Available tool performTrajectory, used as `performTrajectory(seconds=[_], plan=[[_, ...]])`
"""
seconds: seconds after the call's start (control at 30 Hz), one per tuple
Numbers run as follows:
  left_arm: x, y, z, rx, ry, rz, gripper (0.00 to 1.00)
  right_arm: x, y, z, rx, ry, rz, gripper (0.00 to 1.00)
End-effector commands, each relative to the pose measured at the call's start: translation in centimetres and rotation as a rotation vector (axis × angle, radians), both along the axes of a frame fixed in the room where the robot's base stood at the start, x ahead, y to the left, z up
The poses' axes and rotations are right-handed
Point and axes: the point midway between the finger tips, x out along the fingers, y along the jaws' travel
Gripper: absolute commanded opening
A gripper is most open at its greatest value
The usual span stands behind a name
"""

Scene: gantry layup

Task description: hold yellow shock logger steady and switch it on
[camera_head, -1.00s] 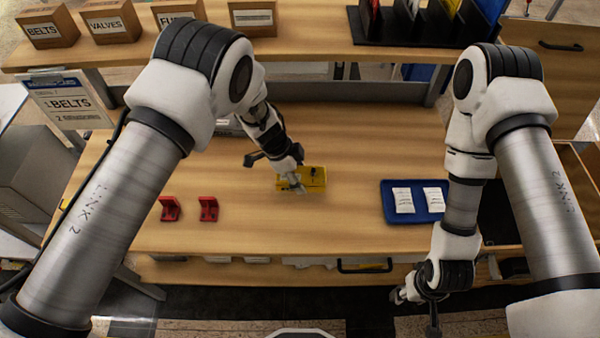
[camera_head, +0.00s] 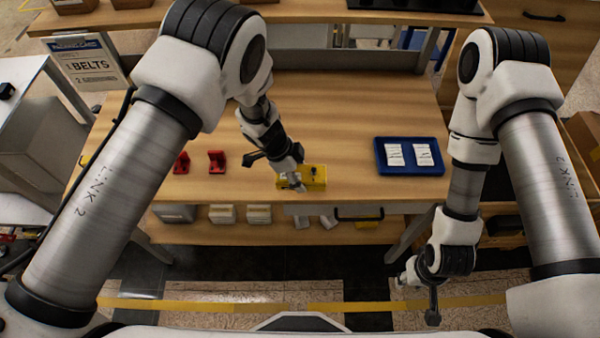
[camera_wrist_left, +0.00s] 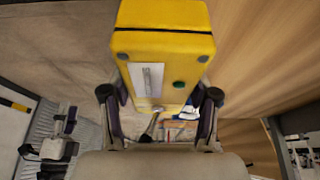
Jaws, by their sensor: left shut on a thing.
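The yellow shock logger (camera_head: 316,174) is near the table's front edge in the head view, held by my left gripper (camera_head: 297,182). In the left wrist view, the fingers of my left gripper (camera_wrist_left: 160,100) are on both sides of the yellow logger (camera_wrist_left: 165,60). That face shows a pale strip, a round green button (camera_wrist_left: 179,85) and dark corner spots. A dark knob shows on the logger in the head view. My right gripper (camera_head: 418,292) hangs low in front of the table, away from the logger; its finger gap is unclear.
Two red brackets (camera_head: 217,162) stand on the wooden table (camera_head: 330,120), left of the logger. A blue tray (camera_head: 380,159) with two white packets lies to the right. A BELTS sign (camera_head: 90,65) stands at the left. The table's middle is clear.

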Motion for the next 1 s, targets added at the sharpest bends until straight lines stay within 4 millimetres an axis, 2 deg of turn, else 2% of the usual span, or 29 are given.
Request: performTrajectory(seconds=[0.23,0.47,1.0], plan=[[0.7,0.0,-0.3,-0.003,0.000,-0.001,0.18,0.0,0.0,-0.5,0.000,0.000,0.000,0.40],[2.8,0.1,-1.0,-0.001,-0.003,-0.001,0.18,0.0,0.0,-1.5,0.000,0.000,0.000,0.40],[7.7,0.1,-2.7,-0.003,-0.002,0.000,0.18,-0.1,0.0,-6.6,0.000,0.001,0.000,0.40]])
